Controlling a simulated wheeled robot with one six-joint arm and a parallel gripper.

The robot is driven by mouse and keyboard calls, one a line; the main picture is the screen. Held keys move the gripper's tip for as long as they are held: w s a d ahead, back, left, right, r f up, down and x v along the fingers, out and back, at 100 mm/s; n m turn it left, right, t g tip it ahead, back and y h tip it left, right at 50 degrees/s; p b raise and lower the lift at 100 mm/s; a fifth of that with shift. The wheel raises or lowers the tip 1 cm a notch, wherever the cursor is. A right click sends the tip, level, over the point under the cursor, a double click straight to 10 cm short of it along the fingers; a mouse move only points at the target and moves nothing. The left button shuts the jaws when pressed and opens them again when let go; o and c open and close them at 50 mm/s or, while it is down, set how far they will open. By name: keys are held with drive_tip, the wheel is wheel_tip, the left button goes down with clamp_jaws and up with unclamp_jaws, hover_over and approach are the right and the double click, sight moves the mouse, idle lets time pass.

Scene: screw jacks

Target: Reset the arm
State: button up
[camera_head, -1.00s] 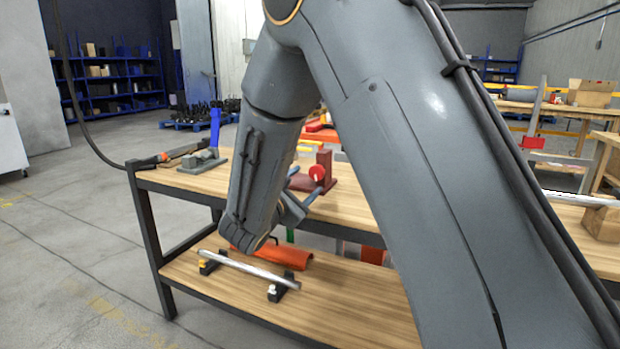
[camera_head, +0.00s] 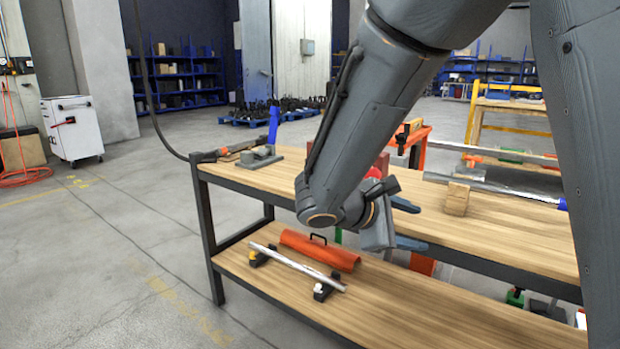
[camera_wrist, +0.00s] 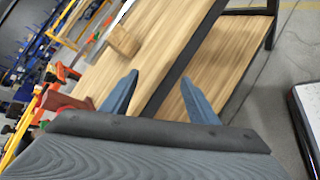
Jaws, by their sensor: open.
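My gripper (camera_head: 406,223) is open and empty. In the head view its two blue fingers point right, just in front of the table's upper top. In the wrist view my gripper (camera_wrist: 160,98) shows both blue fingers spread apart, with the table's dark edge between them and nothing held. My grey arm covers part of the tabletop and most of a red block behind it.
The wooden table (camera_head: 500,230) has a lower shelf (camera_head: 420,310) holding a metal rod (camera_head: 300,268) on black supports and an orange cover (camera_head: 318,250). A wooden block (camera_head: 456,199) stands on the top. Open floor (camera_head: 110,260) lies to the left.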

drive_tip(key=s+a+f+m+g+y, duration=0.2)
drive_tip(key=s+m+y, duration=0.1)
drive_tip(key=s, duration=0.5)
drive_tip(key=s+a+f+m+g+y, duration=0.1)
drive_tip(key=s+f+m+g+y, duration=0.15)
drive_tip(key=s, duration=0.45)
drive_tip(key=s+a+m+g+y, duration=0.1)
drive_tip(key=s+a+m+y, duration=0.4)
drive_tip(key=s+a+y, duration=0.35)
drive_tip(key=d+r+m+h+p, duration=0.1)
drive_tip(key=d+r+p, duration=0.3)
drive_tip(key=p, duration=0.6)
drive_tip(key=d+r+m+h+p, duration=0.1)
drive_tip(key=d+r+p, duration=0.3)
drive_tip(key=r+p, duration=0.5)
drive_tip(key=shift+s+d+m+h+p, duration=0.35)
drive_tip(key=shift+m+p, duration=0.3)
drive_tip(key=shift+p, duration=0.5)
